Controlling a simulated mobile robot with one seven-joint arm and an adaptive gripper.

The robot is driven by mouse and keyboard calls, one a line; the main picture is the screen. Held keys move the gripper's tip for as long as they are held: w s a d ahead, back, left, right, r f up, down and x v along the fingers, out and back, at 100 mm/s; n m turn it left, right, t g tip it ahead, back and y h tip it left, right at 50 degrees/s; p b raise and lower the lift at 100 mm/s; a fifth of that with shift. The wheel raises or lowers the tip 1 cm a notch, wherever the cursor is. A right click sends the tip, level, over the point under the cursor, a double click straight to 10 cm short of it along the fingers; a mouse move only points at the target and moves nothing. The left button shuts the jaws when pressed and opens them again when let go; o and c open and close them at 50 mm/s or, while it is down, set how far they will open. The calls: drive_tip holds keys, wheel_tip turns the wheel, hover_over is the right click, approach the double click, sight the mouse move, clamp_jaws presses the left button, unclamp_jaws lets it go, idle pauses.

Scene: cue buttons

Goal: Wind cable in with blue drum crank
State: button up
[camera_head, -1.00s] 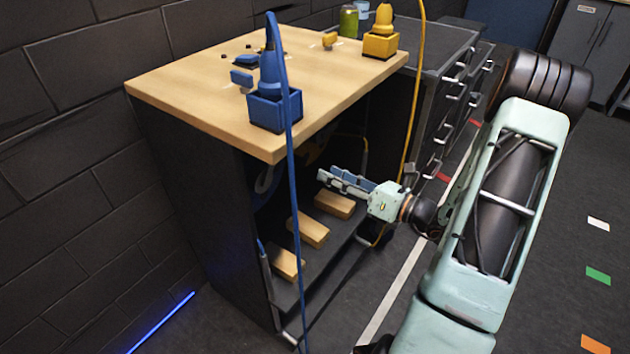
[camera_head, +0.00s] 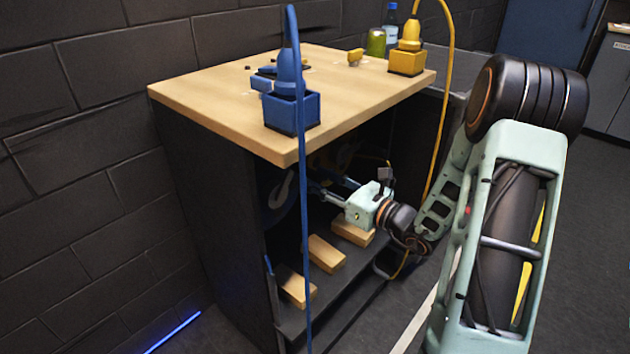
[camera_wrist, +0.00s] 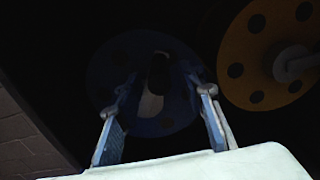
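The blue drum (camera_wrist: 108,65) is dim inside the dark cabinet in the wrist view. Its pale crank (camera_wrist: 151,103) with a dark upper part lies between my gripper's fingers (camera_wrist: 156,104). The fingers stand apart on either side, with dark gaps to the crank. In the head view, the blue drum (camera_head: 272,215) is partly hidden under the tabletop, with its pale crank (camera_head: 284,190) showing. My gripper (camera_head: 326,188) reaches into the cabinet from the right, just short of the drum. The blue cable (camera_head: 304,210) hangs down in front of the cabinet.
An orange drum (camera_wrist: 248,85) with a pale crank sits right of the blue one. Blue and yellow boxes (camera_head: 292,112) (camera_head: 407,63) with plugs stand on the wooden tabletop (camera_head: 215,88). Wooden blocks (camera_head: 326,253) lie on the lower shelf. A yellow cable (camera_head: 440,120) hangs at the right.

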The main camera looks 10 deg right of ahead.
drive_tip(key=shift+w+a, duration=0.35)
drive_tip(key=shift+w, duration=0.15)
clamp_jaws()
